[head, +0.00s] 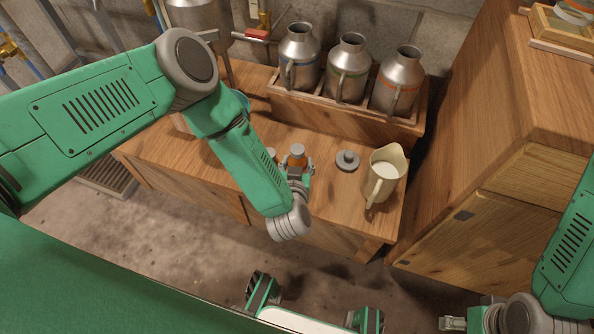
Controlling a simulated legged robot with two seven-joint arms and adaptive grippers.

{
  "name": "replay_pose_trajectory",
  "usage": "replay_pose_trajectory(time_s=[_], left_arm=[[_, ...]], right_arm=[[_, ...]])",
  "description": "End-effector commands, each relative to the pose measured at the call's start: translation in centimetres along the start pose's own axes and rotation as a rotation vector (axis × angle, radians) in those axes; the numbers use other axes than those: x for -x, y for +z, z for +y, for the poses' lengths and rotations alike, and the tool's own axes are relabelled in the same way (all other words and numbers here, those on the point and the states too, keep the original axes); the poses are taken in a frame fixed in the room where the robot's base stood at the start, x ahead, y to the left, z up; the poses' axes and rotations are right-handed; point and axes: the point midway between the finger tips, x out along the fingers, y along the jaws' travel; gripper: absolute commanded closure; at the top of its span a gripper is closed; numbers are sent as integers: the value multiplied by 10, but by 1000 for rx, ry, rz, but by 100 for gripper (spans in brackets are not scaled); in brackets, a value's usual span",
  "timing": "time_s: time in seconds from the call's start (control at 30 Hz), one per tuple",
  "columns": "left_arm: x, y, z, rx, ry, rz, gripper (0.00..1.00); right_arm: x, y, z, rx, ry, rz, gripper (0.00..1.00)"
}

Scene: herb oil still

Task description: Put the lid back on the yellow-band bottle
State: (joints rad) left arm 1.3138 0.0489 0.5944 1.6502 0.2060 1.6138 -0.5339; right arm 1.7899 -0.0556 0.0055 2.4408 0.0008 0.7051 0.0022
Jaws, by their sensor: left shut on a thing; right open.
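My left gripper (298,174) is shut around a small amber bottle (296,163) with a grey top, over the low wooden bench. Its fingers hide most of the bottle, and I cannot make out a yellow band. Another small grey-topped item (272,154) shows just left of it, mostly hidden by my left arm. A round grey lid with a knob (347,160) lies on the bench to the right of the gripper, apart from it. My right gripper (450,323) is open at the bottom right, low and away from the bench.
A cream pitcher (385,172) with white contents stands right of the lid. Several metal jugs with coloured bands, including a middle one (347,68), stand in a raised wooden rack (345,122) behind. A wooden cabinet (480,150) rises at the right.

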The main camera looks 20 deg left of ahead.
Motion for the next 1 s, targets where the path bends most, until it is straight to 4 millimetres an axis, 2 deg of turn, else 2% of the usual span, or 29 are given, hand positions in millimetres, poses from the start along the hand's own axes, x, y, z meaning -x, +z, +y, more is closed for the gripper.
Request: replay_pose_trajectory(time_s=[0.3,0.6,0.63,0.67,0.7,1.0], left_arm=[[-15,36,-1,4,1,-1,100],[-15,35,0,3,2,0,100],[-15,35,0,3,2,-1,52],[-15,35,0,3,2,-1,41],[-15,35,0,2,2,-1,38],[-14,34,0,3,2,-1,38]], right_arm=[[-20,2,0,-2,1,-1,46],[-19,1,0,-1,0,0,46],[-19,1,0,-1,0,0,46],[-19,1,0,-1,0,0,46],[-19,1,0,-1,1,0,46],[-18,1,0,-2,1,-1,46]])
